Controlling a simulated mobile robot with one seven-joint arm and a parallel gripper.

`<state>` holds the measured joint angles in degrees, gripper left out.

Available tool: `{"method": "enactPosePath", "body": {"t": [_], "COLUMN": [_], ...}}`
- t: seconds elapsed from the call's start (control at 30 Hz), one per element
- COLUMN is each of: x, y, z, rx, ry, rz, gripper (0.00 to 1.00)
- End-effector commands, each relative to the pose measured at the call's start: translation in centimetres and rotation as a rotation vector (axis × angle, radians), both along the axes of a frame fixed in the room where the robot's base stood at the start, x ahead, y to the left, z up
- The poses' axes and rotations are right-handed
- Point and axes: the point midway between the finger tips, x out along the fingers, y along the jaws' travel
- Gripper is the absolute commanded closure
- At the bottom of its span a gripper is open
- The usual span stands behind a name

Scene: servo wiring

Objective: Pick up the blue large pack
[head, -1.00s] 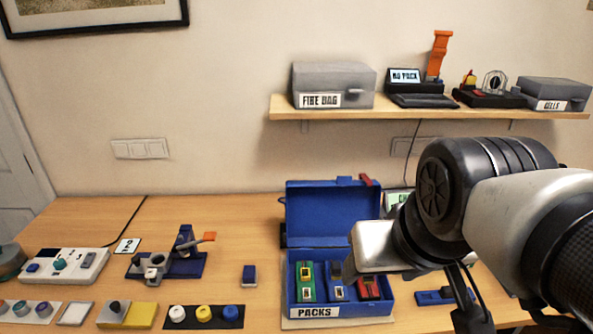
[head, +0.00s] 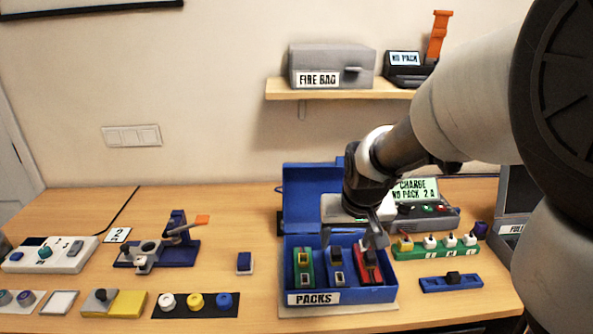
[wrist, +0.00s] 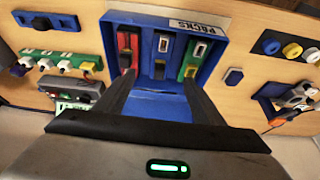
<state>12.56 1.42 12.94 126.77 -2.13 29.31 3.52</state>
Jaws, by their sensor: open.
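A blue pack (head: 336,265) with a dark top and a pale label stands in the middle of the blue box marked PACKS (head: 371,295). A green pack (head: 304,268) is on its left and a red pack (head: 367,264) on its right. In the wrist view the blue pack (wrist: 160,55) lies between the red pack (wrist: 127,48) and the green pack (wrist: 193,54). My gripper (head: 375,238) is above the box, nearer the red pack in the head view. In the wrist view my gripper (wrist: 157,84) has its fingers spread and nothing between them.
The box's raised lid (head: 310,195) stands behind the packs. A charger (head: 440,215) and a green strip with several plugs (head: 440,247) are at the right. A small blue block (head: 245,263) lies left of the box, with bare table around it.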

Motion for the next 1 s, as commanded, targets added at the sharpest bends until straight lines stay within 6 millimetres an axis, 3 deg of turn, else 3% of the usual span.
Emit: {"method": "enactPosePath", "body": {"t": [0.1, 0.33, 0.67, 1.0], "x": [0.9, 2.8, 4.1, 6.3], "y": [0.0, 0.0, 0.0, 0.0], "z": [-2.9, -7.2, -9.6, -13.4], "rx": [0.001, 0.002, 0.001, 0.000], "ry": [0.006, 0.005, 0.002, 0.003], "rz": [0.000, 0.002, 0.000, 0.000], "gripper": [0.38, 0.38, 0.38, 0.38]}}
